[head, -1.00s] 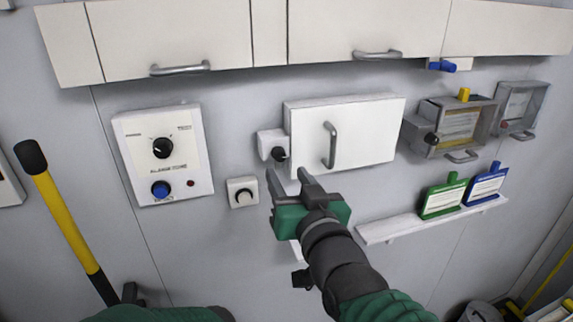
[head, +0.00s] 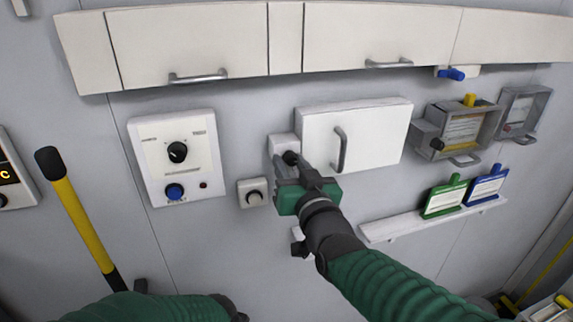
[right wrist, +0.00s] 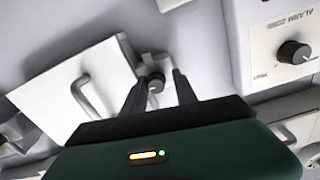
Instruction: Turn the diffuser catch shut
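The diffuser catch is a black knob (head: 290,157) on a small white block (head: 283,143) at the left edge of a closed white door (head: 370,138) with a grey handle. My right gripper (head: 290,167) is at the knob, with its fingers pointing up at it. In the right wrist view the knob (right wrist: 155,83) lies between the two spread fingers of the right gripper (right wrist: 160,86). The fingers look open, with gaps at the knob's sides. My left sleeve shows at the bottom left of the head view; its gripper does not show.
A white panel (head: 177,158) with a black dial and a blue button is to the left. A small white dial box (head: 253,192) is just left of my right gripper. A shelf (head: 435,219) with green and blue cards is at the right. Cabinets (head: 190,45) hang above.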

